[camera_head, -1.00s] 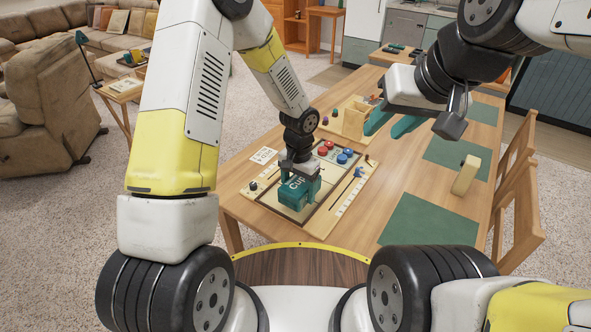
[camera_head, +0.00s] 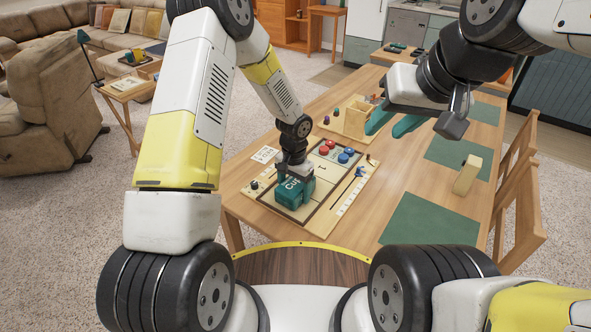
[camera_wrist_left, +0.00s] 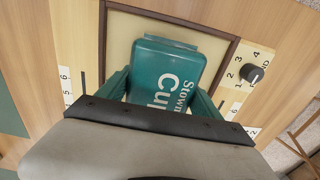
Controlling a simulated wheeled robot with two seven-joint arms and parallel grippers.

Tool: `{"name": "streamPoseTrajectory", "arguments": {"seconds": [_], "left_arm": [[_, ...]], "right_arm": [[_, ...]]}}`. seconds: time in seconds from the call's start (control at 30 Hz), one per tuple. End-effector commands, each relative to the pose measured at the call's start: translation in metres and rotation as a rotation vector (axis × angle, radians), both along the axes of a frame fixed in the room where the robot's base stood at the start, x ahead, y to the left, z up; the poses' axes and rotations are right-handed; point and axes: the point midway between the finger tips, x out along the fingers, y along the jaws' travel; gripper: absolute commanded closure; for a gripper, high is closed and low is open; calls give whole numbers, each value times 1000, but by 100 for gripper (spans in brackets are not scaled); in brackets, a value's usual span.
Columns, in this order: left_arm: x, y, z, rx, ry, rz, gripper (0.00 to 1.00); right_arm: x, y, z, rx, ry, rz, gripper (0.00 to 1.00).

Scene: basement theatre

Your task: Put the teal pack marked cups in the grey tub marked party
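The teal pack marked cups (camera_head: 291,196) lies on a framed game board on the table. Its white lettering shows in the left wrist view (camera_wrist_left: 170,75). My left gripper (camera_head: 294,178) points down over the pack, with its teal fingers on either side of it; in the left wrist view the gripper (camera_wrist_left: 163,95) straddles the pack's near end. I cannot tell whether the fingers touch it. My right gripper (camera_head: 393,124) is open and empty above the table's far part. I see no grey tub marked party in either view.
The game board (camera_head: 338,205) carries red and blue discs (camera_head: 334,149). A wooden box (camera_head: 357,118) stands behind it. A pale block (camera_head: 466,175) and green placemats (camera_head: 428,222) lie to the right. Chairs (camera_head: 515,195) line the right edge.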

Motion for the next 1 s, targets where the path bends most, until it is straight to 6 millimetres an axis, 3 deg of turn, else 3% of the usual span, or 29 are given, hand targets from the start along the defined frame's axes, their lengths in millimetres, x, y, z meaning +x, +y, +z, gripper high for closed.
{"name": "streamPoseTrajectory", "arguments": {"seconds": [0.1, 0.47, 0.57, 1.0], "left_arm": [[0, 0, 0, 0, 0, 0, 6], [1, 0, 5, -2, -2, 0, 6], [1, 0, 17, -1, -4, 1, 6], [1, 0, 105, -1, -4, 1, 6]], "right_arm": [[0, 0, 0, 0, 0, 0, 64], [0, 0, 0, 0, 0, 0, 64], [0, 0, 0, 0, 0, 0, 64], [0, 0, 0, 0, 0, 0, 64]]}}
